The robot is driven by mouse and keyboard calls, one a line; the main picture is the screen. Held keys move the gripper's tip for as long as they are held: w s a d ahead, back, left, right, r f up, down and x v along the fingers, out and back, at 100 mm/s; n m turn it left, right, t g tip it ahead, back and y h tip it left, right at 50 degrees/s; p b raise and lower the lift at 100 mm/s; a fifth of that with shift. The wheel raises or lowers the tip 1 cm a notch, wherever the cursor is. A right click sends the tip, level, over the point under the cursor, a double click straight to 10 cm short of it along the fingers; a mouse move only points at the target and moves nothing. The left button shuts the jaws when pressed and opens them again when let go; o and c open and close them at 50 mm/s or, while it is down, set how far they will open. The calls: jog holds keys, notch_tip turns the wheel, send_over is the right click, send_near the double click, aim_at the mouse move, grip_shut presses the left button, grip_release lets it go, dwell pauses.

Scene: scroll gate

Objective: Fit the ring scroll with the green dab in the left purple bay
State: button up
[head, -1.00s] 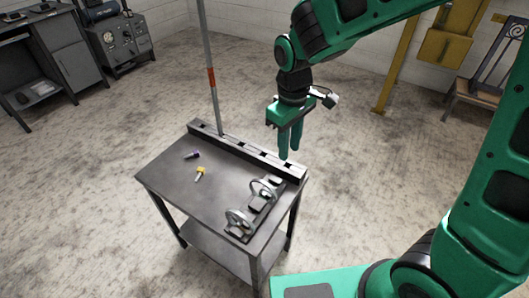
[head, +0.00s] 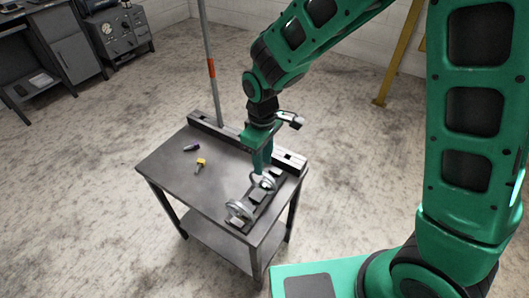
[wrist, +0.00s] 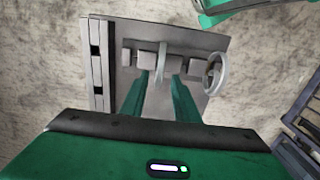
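Two pale grey ring scrolls stand on a dark rack on the table. The far ring (head: 268,182) is partly hidden by my gripper; the near ring (head: 240,211) stands clear. My gripper (head: 262,171) points down at the far ring. In the wrist view my gripper (wrist: 161,76) has its fingers apart, with the far ring (wrist: 162,62) edge-on between their tips. The near ring (wrist: 215,74) is to the right. I cannot make out a green dab on either ring. A dark rail (head: 228,137) with openings runs along the table's back edge; no purple bay colour is discernible.
A small purple-ended piece (head: 192,148) and a yellow-ended piece (head: 200,164) lie on the left of the table (head: 185,180). A grey pole (head: 211,70) with a red band rises behind the rail. The table's front left is clear.

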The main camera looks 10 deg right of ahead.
jog(key=shift+f, duration=2.75)
jog(key=shift+c, duration=0.3)
grip_shut()
jog(key=shift+r, duration=1.55)
jog(key=shift+w+r, duration=0.1)
jog(key=shift+r, duration=0.65)
notch_tip(320, 180, up, 7)
jog(key=shift+r, duration=0.2)
